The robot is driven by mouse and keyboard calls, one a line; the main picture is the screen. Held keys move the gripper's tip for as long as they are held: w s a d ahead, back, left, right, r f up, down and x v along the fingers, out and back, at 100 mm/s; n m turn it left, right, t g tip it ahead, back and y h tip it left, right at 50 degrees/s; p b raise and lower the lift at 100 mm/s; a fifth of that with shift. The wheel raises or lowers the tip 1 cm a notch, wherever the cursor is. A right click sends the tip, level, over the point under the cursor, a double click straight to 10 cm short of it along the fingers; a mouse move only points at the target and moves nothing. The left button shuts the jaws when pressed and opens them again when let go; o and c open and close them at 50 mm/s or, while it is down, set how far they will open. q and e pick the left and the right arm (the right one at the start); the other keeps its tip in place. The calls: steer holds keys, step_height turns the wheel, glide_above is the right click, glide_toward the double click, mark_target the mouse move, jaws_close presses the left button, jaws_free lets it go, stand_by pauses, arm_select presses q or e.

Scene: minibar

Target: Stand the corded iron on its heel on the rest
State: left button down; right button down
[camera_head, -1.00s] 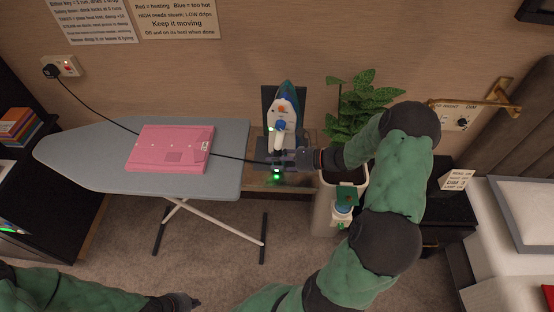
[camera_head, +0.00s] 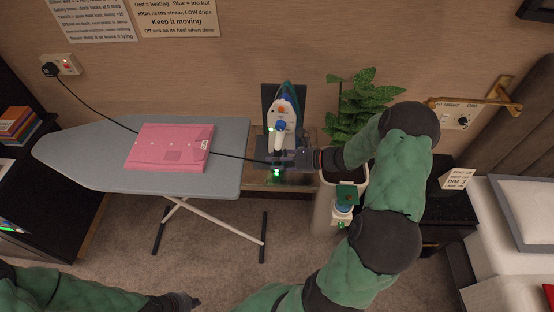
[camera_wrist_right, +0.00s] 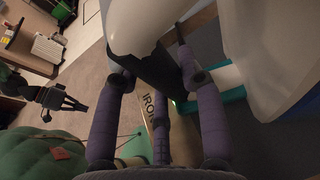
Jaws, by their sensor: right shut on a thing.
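The white iron (camera_head: 290,106) with a teal-edged soleplate stands nose up against the dark rest (camera_head: 268,97), right of the ironing board. Its black cord (camera_head: 238,157) runs left across the board to the wall socket. My right gripper (camera_head: 283,158) is at the iron's lower end, shut on it. In the right wrist view, the purple-grey fingers (camera_wrist_right: 160,88) close around a dark part beneath the iron's white body (camera_wrist_right: 140,22). The exact contact and the heel's seating are hidden. My left gripper (camera_head: 187,302) is low in the head view, away from the iron; its fingers look apart in the wrist view (camera_wrist_right: 68,101).
A green plant (camera_head: 362,98) and a white bin (camera_head: 326,208) stand close to my right arm. A green light (camera_head: 277,173) glows below the gripper. The bed is at the right.

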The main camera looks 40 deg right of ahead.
steer(key=shift+d, duration=0.1)
steer(key=c, duration=0.7)
jaws_free()
steer(key=shift+f, duration=0.1)
steer(key=shift+s+f, duration=0.1)
steer(key=v, duration=1.2)
